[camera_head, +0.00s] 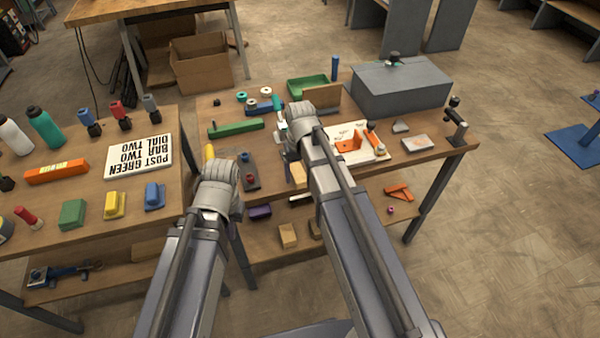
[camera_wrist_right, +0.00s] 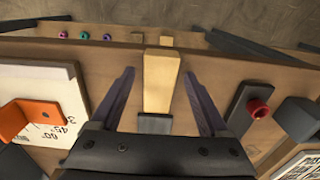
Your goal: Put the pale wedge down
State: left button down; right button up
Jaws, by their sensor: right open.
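The pale wedge (camera_wrist_right: 161,82) is a long light-wood piece lying on the table near its edge in the right wrist view. In the head view its pale end (camera_head: 298,173) shows beside my right arm, which hides the rest. My right gripper (camera_wrist_right: 159,76) is open, with one dark finger on each side of the wedge and a visible gap to both. A dark grey block (camera_wrist_right: 154,123) sits at the wedge's near end, close to the gripper body. My left gripper (camera_head: 217,172) is over the table's left side; its wrist hides its fingers.
A white board (camera_head: 343,133) with an orange bracket (camera_head: 348,143) lies to the right. A grey plate with a red knob (camera_head: 248,178) lies to the left. A green tray (camera_head: 308,87) and large grey box (camera_head: 402,87) stand behind. A lower shelf (camera_head: 270,240) holds blocks.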

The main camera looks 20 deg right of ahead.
aim_at(300, 176)
jog(key=shift+r, duration=0.1)
notch_tip(300, 176, up, 12)
jog(key=p, duration=1.2)
jog(key=s+a+n+h, duration=0.1)
jog(key=s+a+n, duration=0.2)
jog(key=s+a, duration=0.7)
jog(key=s, duration=0.4)
jog(key=shift+s+a, duration=0.2)
jog(key=shift+a, duration=0.05)
